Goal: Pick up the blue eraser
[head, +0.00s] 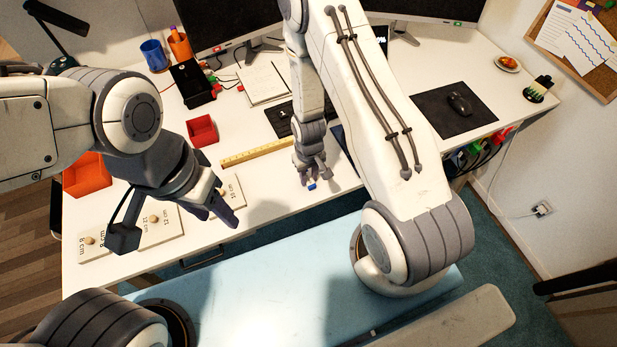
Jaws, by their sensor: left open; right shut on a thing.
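The blue eraser (311,186) is a small blue block near the front edge of the white desk (270,196). My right gripper (311,180) points down at it and is shut on it. The fingers cover part of the eraser, and I cannot tell whether it touches the desk. My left gripper (228,212) is open and appears empty, over the front left part of the desk.
A yellow ruler (256,152) and a small red box (202,130) lie left of the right gripper. Measuring boards with knobs (130,238) lie under my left arm. Monitors (225,22), a notepad (262,82) and a mouse (459,104) are further back.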

